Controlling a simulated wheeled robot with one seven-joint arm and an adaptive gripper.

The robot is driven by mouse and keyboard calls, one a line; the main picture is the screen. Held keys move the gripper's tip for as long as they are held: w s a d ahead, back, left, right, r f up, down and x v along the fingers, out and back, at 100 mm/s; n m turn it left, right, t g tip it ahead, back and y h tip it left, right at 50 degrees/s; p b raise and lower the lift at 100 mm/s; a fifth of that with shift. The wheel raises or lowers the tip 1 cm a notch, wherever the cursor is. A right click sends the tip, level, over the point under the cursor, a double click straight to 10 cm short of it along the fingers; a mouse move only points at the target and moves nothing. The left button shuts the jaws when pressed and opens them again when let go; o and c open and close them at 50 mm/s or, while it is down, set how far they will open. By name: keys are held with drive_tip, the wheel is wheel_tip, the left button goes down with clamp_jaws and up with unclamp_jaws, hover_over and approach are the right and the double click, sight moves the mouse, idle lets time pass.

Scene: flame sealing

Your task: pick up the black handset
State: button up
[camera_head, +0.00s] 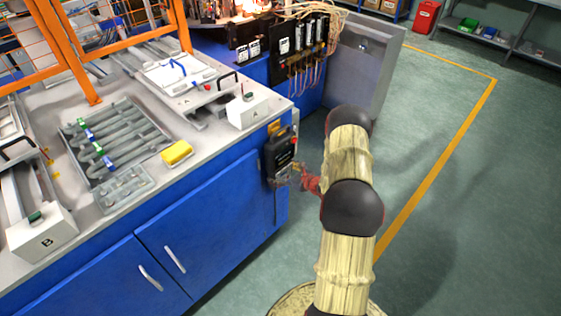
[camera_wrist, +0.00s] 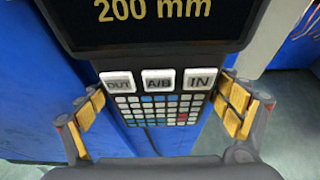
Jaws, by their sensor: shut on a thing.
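The black handset (camera_head: 279,150) is upright at the right end of the blue cabinet's front, close to its corner. In the wrist view the handset (camera_wrist: 160,55) fills the upper middle, with a screen reading "200 mm", white keys marked OUT, A/B and IN, and a grid of small keys. My gripper (camera_head: 290,174) is at the handset's lower part in the head view. In the wrist view the yellow-padded fingers of my gripper (camera_wrist: 160,90) flank the handset's narrower keypad part and are shut on it. The back of the handset is hidden.
The grey worktop (camera_head: 190,137) above carries a yellow block (camera_head: 176,153), a tray of grey tubes (camera_head: 115,137) and white boxes marked A (camera_head: 247,110) and B (camera_head: 42,233). A grey cabinet door (camera_head: 365,70) stands open behind my arm. Floor to the right is clear.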

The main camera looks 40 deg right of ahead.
drive_tip(key=shift+c, duration=1)
drive_tip(key=shift+r, duration=0.15)
drive_tip(key=shift+w+r+p, duration=0.1)
drive_tip(key=shift+r+p, duration=0.25)
drive_tip(key=shift+r, duration=0.2)
drive_tip(key=shift+s+d+r, duration=0.1)
drive_tip(key=shift+s+r, duration=0.1)
drive_tip(key=s+d+p, duration=0.1)
drive_tip(key=s+p, duration=0.2)
drive_tip(key=s, duration=1.4)
drive_tip(key=shift+s+d+p, duration=0.15)
drive_tip(key=shift+s+p, duration=0.15)
drive_tip(key=shift+s, duration=0.05)
drive_tip(key=shift+w, duration=0.1)
